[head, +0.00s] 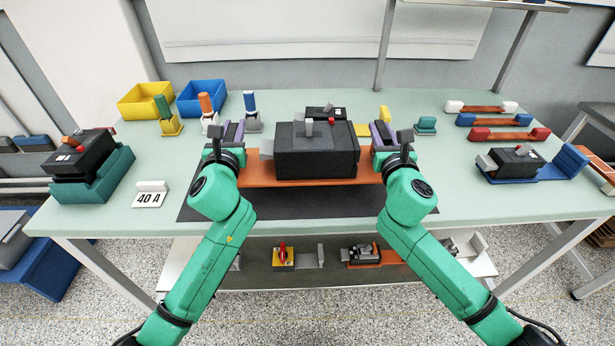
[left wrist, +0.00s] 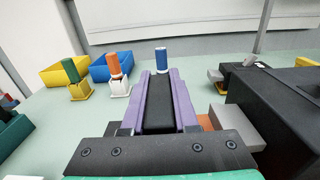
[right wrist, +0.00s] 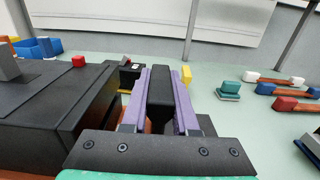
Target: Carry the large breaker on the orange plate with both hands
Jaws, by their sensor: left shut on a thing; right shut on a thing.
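The large black breaker (head: 312,163) sits on the orange plate (head: 300,183), a grey lever (head: 309,126) and red button (head: 331,121) on top. My left gripper (head: 233,131) is at the plate's left end, its purple fingers shut on a black upright handle (left wrist: 164,110). My right gripper (head: 384,133) is shut the same way on the black handle (right wrist: 160,100) at the right end. The breaker stands between both grippers. The plate is over a dark mat (head: 300,206); I cannot tell whether they touch.
A small breaker (head: 325,112) stands behind. Yellow (head: 146,101) and blue bins (head: 203,98) and coloured-handled tools are at back left. A breaker in a green cradle (head: 105,182) and a "40 A" sign (head: 150,195) stand left. Coloured-end bars and another breaker (head: 515,159) are right.

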